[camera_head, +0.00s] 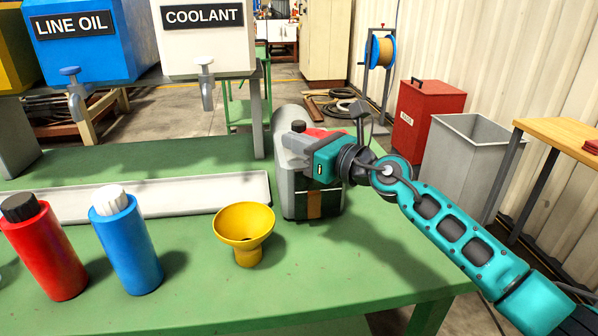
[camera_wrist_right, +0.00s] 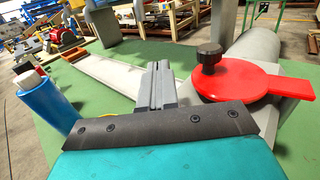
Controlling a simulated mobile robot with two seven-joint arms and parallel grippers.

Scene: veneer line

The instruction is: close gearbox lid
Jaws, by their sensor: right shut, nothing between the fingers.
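The grey gearbox (camera_head: 298,205) stands on the green bench, partly hidden behind my right gripper and wrist. Its red lid (camera_wrist_right: 245,82) is a flat disc with a tab pointing right in the right wrist view. A black knob (camera_wrist_right: 209,57) stands at the lid's far left edge. In the head view only a bit of the red lid (camera_head: 326,131) shows behind my gripper. I cannot tell whether the lid covers its opening. My right gripper (camera_wrist_right: 155,82) is shut and empty, its fingers left of the lid and apart from it. My left gripper is out of view.
A yellow funnel (camera_head: 244,226), a blue bottle (camera_head: 128,245) and a red bottle (camera_head: 45,250) stand left of the gearbox. A long pale tray (camera_head: 170,196) lies behind them. Coolant (camera_head: 205,45) and line oil (camera_head: 85,45) tanks stand above. The bench front is clear.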

